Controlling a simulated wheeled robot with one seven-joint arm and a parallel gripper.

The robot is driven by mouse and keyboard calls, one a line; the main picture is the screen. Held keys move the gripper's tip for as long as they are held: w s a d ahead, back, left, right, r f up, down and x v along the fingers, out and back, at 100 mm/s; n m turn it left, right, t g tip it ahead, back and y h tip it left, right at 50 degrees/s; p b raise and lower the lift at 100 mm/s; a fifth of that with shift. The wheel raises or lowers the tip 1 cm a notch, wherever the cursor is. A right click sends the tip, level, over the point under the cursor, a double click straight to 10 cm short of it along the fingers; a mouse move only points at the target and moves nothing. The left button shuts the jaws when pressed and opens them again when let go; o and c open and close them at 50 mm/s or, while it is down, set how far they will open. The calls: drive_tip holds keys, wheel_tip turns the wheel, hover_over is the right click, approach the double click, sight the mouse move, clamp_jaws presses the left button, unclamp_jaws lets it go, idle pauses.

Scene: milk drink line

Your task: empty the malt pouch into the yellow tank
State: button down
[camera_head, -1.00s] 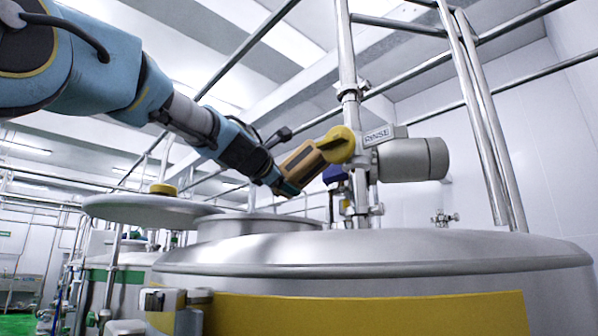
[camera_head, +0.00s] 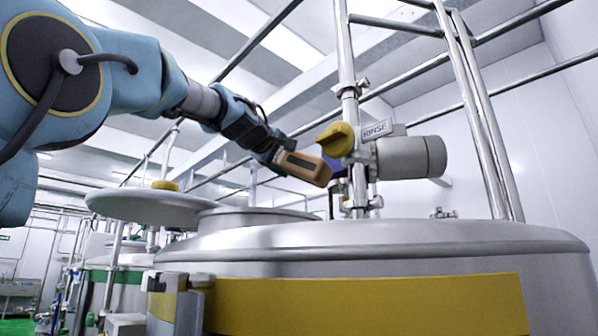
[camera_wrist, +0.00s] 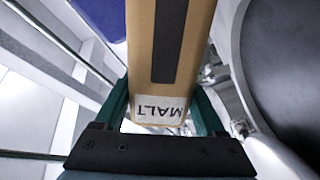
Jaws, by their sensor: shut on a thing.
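My gripper (camera_head: 275,155) is shut on the malt pouch (camera_head: 303,168), a tan pack with a dark stripe. In the head view the pouch tilts down to the right, above the raised collar (camera_head: 255,217) of the yellow tank. In the wrist view the pouch (camera_wrist: 195,22) sits between the green fingers of my gripper (camera_wrist: 160,105), its MALT label upside down. The yellow tank (camera_head: 365,303) is steel with a yellow band. A dark round opening (camera_wrist: 290,60) with a steel rim shows at the right there. No pouring contents are visible.
A yellow valve handle (camera_head: 337,138) is close to the pouch's far end, beside a RINSE sign (camera_head: 377,130) and a grey cylinder (camera_head: 411,157). A steel lid (camera_head: 150,207) with a yellow knob (camera_head: 165,185) is left of the collar. Rails (camera_head: 480,110) rise at right.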

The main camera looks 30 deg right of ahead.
drive_tip(key=m, duration=0.2)
drive_tip(key=r+m, duration=0.1)
drive_tip(key=m, duration=0.1)
drive_tip(key=m+b, duration=0.1)
drive_tip(key=m, duration=0.1)
drive_tip(key=shift+r+m, duration=0.35)
drive_tip(key=shift+m, duration=0.05)
drive_tip(key=m, duration=0.2)
drive_tip(key=r+m, duration=0.1)
drive_tip(key=m, duration=0.2)
drive_tip(key=shift+r+m, duration=0.15)
drive_tip(key=shift+m, duration=0.15)
drive_tip(key=shift+w, duration=0.1)
